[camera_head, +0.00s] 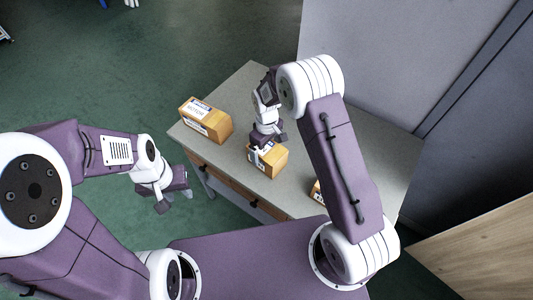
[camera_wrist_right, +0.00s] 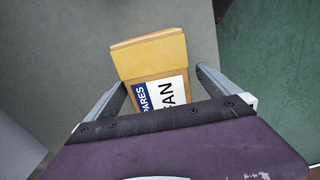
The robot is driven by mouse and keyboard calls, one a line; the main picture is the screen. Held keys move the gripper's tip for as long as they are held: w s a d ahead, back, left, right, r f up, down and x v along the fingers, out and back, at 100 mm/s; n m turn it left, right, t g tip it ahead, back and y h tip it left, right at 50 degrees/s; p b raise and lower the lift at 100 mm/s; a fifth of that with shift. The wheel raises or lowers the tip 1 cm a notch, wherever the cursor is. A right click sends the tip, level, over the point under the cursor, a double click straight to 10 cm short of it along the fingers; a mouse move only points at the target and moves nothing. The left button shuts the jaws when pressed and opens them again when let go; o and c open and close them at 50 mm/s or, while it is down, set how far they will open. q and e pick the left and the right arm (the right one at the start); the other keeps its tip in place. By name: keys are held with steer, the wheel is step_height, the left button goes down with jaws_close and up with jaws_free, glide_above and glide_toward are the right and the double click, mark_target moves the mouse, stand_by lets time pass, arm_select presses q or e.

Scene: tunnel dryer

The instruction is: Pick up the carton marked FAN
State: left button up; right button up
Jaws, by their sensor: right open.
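The carton marked FAN (camera_wrist_right: 150,54) is a small tan box with a white and blue label; in the right wrist view I read "PARES" and "AN", the rest being cut off by my gripper. In the head view this carton (camera_head: 272,163) sits on the table's front part, partly covered by my right gripper (camera_head: 265,149). My right gripper also shows in the wrist view (camera_wrist_right: 160,88), open, with one finger on each side of the carton; whether they touch it I cannot tell. My left gripper (camera_head: 174,197) is open and empty, off the table's left front side.
The grey table (camera_head: 247,85) has another labelled carton (camera_head: 206,120) at its left end. A further carton (camera_head: 316,192) is mostly hidden behind my right arm. A grey wall panel (camera_head: 390,50) stands behind the table. The table's far left corner is clear.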

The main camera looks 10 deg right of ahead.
steer(key=shift+w+f, duration=0.25)
steer(key=shift+f, duration=0.2)
step_height(320, 180, down, 4)
steer(key=shift+s+d+r+p, duration=0.1)
steer(key=shift+s+p, duration=0.05)
steer(key=shift+p, duration=0.35)
steer(key=shift+f, duration=0.55)
steer(key=c, duration=1.3)
steer(key=shift+r, duration=0.1)
steer(key=c, duration=0.7)
steer(key=shift+w+r, duration=0.1)
steer(key=shift+w, duration=0.1)
steer(key=shift+c, duration=0.2)
step_height(320, 180, up, 4)
steer(key=shift+f+b, duration=0.1)
steer(key=shift+b, duration=0.3)
steer(key=s+d+r+b, duration=0.1)
steer(key=s+d+r, duration=0.5)
steer(key=d, duration=0.4)
steer(key=shift+s+r, duration=0.25)
steer(key=shift+r, duration=0.25)
